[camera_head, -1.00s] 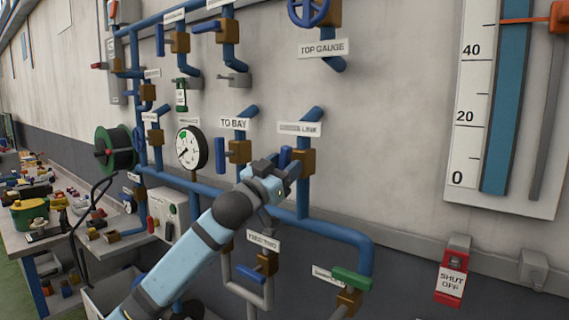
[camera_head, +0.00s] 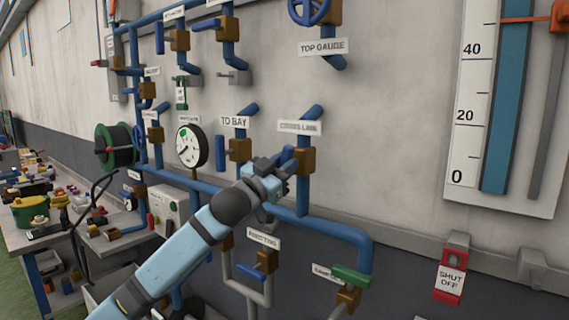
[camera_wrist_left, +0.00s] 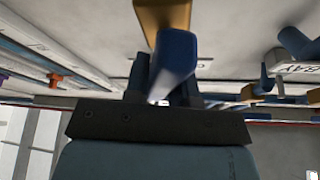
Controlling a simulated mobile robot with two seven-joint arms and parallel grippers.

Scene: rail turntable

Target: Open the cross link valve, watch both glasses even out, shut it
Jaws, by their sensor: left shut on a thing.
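The cross link valve (camera_head: 305,160) has a brass-coloured body on a blue pipe, below a sign (camera_head: 299,127) reading "CROSS LINK". My left gripper (camera_head: 283,166) is shut on its blue handle (camera_head: 287,154), partly hiding it. In the left wrist view the handle (camera_wrist_left: 176,55) stands between the two dark fingers (camera_wrist_left: 163,85), with the brass body (camera_wrist_left: 163,12) beyond. One tall gauge (camera_head: 507,100) with a blue column shows at the right, its scale marked 0, 20 and 40. The column's top is out of frame. No second glass is clearly in view. My right gripper is not in view.
The "TO BAY" valve (camera_head: 239,150) with its blue handle is close left of my gripper. A dial gauge (camera_head: 191,146) is further left. Lower valves, one with a green handle (camera_head: 351,276), and a red "SHUT OFF" tag (camera_head: 450,282) are below. A cluttered bench is far left.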

